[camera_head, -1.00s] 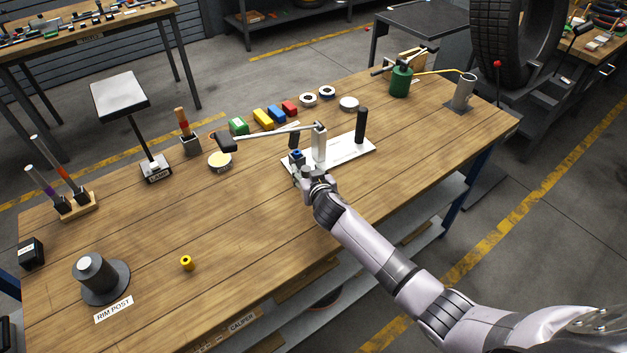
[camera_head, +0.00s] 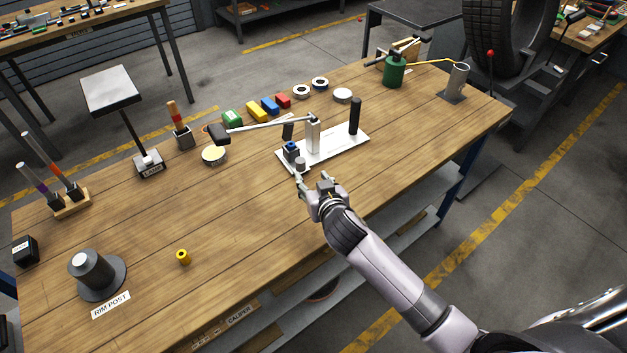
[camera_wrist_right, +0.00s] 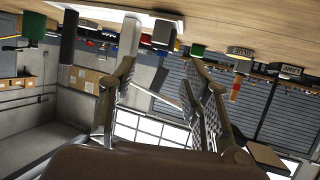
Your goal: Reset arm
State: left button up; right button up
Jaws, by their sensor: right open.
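My right gripper (camera_head: 315,184) is open and empty, above the front part of the workbench (camera_head: 385,165). In the right wrist view its two fingers (camera_wrist_right: 160,80) stand apart with nothing between them. It is just in front of the white fixture plate (camera_head: 345,148), and appears apart from it. The plate carries an upright grey post (camera_head: 313,136), a black upright handle (camera_head: 355,116) and a blue-topped block (camera_head: 291,150) with a small grey cylinder (camera_head: 300,163) by it. A lever with a black grip (camera_head: 218,134) reaches left from the post. My left gripper is not in view.
Blocks (camera_head: 258,111) and tape rolls (camera_head: 320,83) line the back. A lamp (camera_head: 148,163), rim post (camera_head: 95,270), yellow bush (camera_head: 183,257), green can (camera_head: 394,72) and grey tube (camera_head: 457,80) stand around. The bench's front middle is clear.

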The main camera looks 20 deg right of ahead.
dwell(0.3)
jog(key=s+d+f+n+g, duration=0.15)
jog(key=s+g, duration=0.35)
jog(key=s, duration=1.1)
jog(key=s+d+f+n+g, duration=0.1)
jog(key=s+d+f+g, duration=0.3)
jog(key=s, duration=1.2)
notch_tip(320, 180, down, 26)
jog(key=s+a+g, duration=0.2)
jog(key=s+d+f+g, duration=0.1)
jog(key=s+d+f, duration=0.1)
jog(key=s+f, duration=1.4)
jog(key=shift+d+f+g+b, duration=0.25)
jog(key=shift+d+g+b, duration=0.05)
jog(key=shift+b, duration=0.15)
